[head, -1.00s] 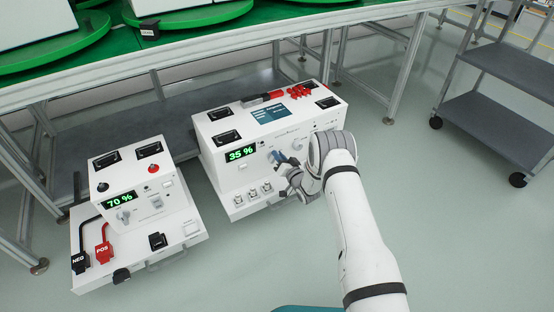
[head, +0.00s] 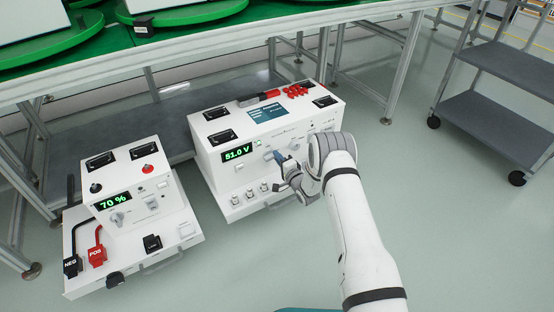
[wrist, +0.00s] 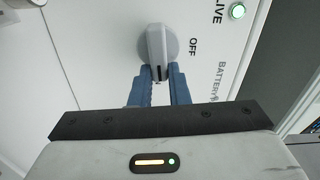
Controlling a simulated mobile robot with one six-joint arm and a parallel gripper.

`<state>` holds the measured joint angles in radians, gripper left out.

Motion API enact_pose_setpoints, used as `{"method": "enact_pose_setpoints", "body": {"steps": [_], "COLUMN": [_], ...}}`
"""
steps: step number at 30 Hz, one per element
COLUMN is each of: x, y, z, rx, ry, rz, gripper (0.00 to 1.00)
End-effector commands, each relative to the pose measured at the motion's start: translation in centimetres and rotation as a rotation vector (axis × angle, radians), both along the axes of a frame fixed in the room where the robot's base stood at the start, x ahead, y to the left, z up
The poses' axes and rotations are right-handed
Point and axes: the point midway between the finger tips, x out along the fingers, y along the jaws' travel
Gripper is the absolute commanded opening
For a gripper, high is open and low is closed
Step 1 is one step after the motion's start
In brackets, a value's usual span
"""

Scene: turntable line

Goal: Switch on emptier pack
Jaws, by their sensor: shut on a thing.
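The right-hand white pack (head: 210,160) stands on the floor under the bench, its green display (head: 237,152) reading 51.0 V. The left-hand white pack (head: 130,170) has a display (head: 114,201) reading 70 %. My gripper (head: 281,157) is at the front panel of the right-hand pack. In the wrist view, my gripper's blue fingers (wrist: 158,72) are shut on a grey rotary knob (wrist: 157,42). The words OFF and BATTERY are printed to the knob's right. The finger contact is partly hidden by the knob.
The left-hand pack has black NEG (head: 72,265) and red POS (head: 97,256) plugs at its front. A bench (head: 180,72) with green turntables stands above the packs. A grey cart (head: 487,113) stands at the right. The floor between is clear.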

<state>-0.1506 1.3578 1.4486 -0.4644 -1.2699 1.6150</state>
Motion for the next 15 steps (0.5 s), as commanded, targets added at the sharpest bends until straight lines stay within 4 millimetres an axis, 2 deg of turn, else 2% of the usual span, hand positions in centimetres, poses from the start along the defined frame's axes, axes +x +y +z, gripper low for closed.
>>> {"method": "enact_pose_setpoints", "body": {"steps": [15], "x": [-0.33], "y": [0.33], "z": [-0.58], "rx": [0.097], "ry": [0.073], "rz": [0.008], "gripper": [0.0]}}
